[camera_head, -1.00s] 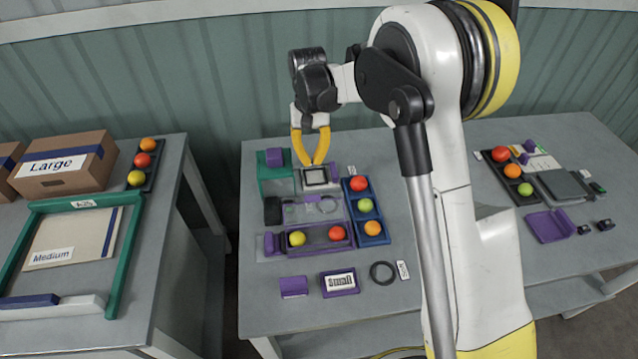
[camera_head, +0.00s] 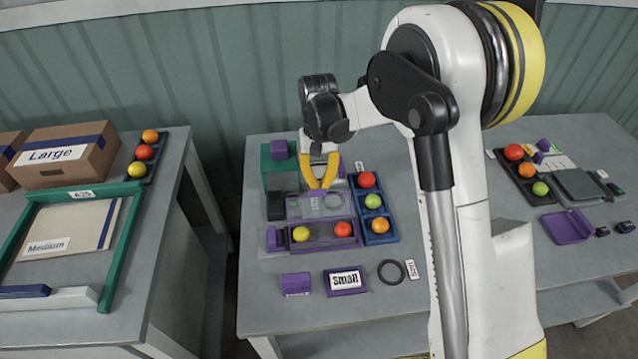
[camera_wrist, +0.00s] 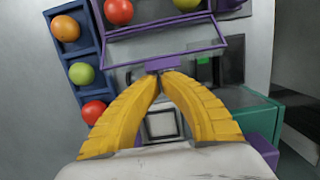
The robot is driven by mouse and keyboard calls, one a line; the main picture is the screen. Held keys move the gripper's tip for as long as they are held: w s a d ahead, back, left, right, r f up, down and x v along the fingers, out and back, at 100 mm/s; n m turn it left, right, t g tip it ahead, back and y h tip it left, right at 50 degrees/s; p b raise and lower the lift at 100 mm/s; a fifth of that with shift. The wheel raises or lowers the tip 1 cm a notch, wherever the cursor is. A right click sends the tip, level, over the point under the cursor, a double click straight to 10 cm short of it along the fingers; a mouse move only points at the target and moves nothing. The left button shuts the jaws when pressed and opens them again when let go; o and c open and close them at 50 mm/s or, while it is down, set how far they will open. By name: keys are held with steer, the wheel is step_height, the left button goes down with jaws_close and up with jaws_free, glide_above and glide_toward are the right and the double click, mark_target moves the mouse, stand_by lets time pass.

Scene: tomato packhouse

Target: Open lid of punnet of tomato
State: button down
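The punnet (camera_head: 322,242) is a purple-rimmed tray on the middle table, holding one yellow and one red tomato. Its clear lid (camera_wrist: 205,57) has a purple edge and stands folded back, away from the tomatoes. It also shows behind the punnet in the head view (camera_head: 291,207). A small purple tab (camera_wrist: 170,61) sticks out from the lid's far edge. My gripper (camera_wrist: 157,74) has its yellow fingertips together right at this tab. I cannot tell if the tips pinch the tab. In the head view, my gripper (camera_head: 319,186) points down behind the lid.
A blue tray (camera_head: 387,237) with several tomatoes stands close to the right of the punnet. A green block (camera_head: 278,178) and a black item (camera_head: 275,206) stand behind and left. A purple "Small" box (camera_head: 345,281) and black ring (camera_head: 391,272) lie in front.

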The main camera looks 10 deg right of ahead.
steer(key=shift+r, duration=0.1)
steer(key=shift+s+r+t+p, duration=0.55)
steer(key=shift+r+t+p, duration=0.05)
steer(key=shift+r, duration=0.1)
steer(key=shift+s+r, duration=0.1)
steer(key=shift+s, duration=0.05)
steer(key=shift+r, duration=0.1)
step_height(320, 180, up, 14)
steer(key=p, duration=0.1)
steer(key=s+d+r+t, duration=0.3)
steer(key=s+d+r, duration=0.3)
steer(key=s, duration=0.3)
steer(key=s+d+f+t, duration=0.1)
steer(key=s+d+t, duration=0.1)
steer(key=s, duration=0.4)
steer(key=s+d+f+t, duration=0.1)
steer(key=s+d+t, duration=0.1)
steer(key=s, duration=0.3)
steer(key=shift+s+d+f+t, duration=0.35)
steer(key=shift+d+t, duration=0.05)
steer(key=shift+d, duration=0.4)
